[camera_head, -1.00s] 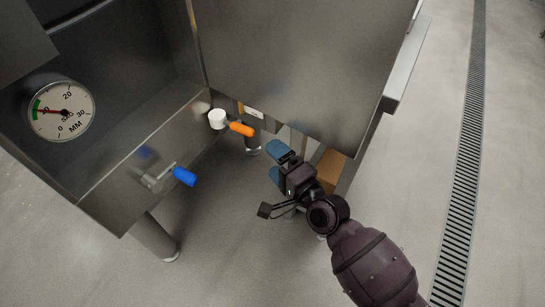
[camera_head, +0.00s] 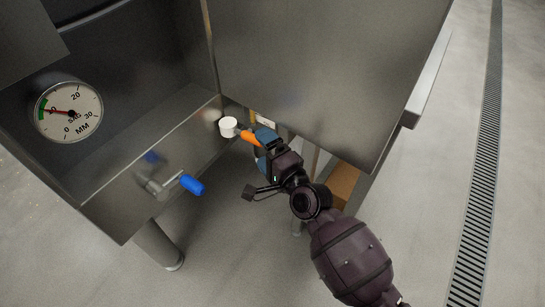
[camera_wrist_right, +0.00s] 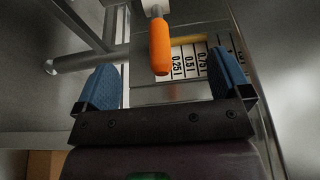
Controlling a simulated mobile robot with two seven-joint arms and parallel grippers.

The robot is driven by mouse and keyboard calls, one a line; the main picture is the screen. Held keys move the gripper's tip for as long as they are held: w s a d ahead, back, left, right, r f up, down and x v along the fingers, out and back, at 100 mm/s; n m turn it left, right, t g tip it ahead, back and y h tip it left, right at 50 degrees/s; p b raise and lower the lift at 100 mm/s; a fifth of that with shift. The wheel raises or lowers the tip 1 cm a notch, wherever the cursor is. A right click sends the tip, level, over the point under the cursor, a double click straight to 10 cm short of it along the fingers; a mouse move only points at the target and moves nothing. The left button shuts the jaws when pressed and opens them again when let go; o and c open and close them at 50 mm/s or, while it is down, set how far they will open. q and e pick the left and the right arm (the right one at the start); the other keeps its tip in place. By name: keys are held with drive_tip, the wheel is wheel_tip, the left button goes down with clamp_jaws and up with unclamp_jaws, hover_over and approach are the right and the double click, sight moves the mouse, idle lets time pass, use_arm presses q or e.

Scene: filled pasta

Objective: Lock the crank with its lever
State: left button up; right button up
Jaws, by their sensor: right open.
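The lever with an orange grip (camera_head: 249,137) sticks out from a white round hub (camera_head: 229,127) on the front panel of the steel machine. The crank with a blue handle (camera_head: 191,184) sits lower left on the same panel. My right gripper (camera_head: 262,143) is open beside the orange grip, which its blue fingers partly hide in the head view. In the right wrist view the orange grip (camera_wrist_right: 159,46) hangs between and beyond the two blue fingers (camera_wrist_right: 163,85), touching neither as far as I can see. My left gripper is not in view.
A dial gauge (camera_head: 69,112) is on the machine at left. A scale plate with litre marks (camera_wrist_right: 188,65) lies behind the lever. A large steel panel (camera_head: 325,75) overhangs my right arm. Machine legs (camera_head: 158,243) stand below; floor around is open.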

sight(254, 139)
drive_tip(key=shift+x, duration=2.35)
drive_tip(key=shift+a, duration=0.1)
drive_tip(key=c, duration=1.6)
